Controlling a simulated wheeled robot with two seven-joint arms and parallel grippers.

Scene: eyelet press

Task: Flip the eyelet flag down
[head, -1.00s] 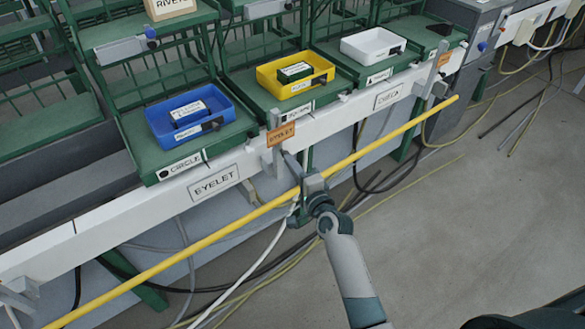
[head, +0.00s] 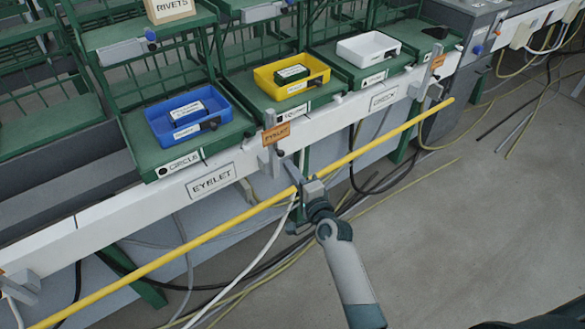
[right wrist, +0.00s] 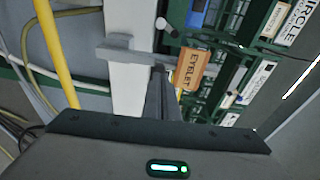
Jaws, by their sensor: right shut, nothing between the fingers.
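The eyelet flag (head: 276,133) is an orange plate marked EYELET, raised on a grey bracket at the front of the white rail. It also shows in the right wrist view (right wrist: 193,69), just right of my fingertips. My right gripper (head: 284,158) is shut and empty, its fingers just below and to the right of the flag in the head view. In the right wrist view the closed fingers (right wrist: 158,72) lie against the white rail in the picture, close to the flag's lower edge. I cannot tell whether they touch it. My left gripper is not in view.
A yellow bar (head: 226,227) runs along the front of the white rail (head: 110,212), and my right arm reaches across it. Blue (head: 157,124), yellow (head: 262,82) and white (head: 346,51) bins sit on green shelves behind. Another orange flag (head: 438,61) stands farther right. Cables hang below.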

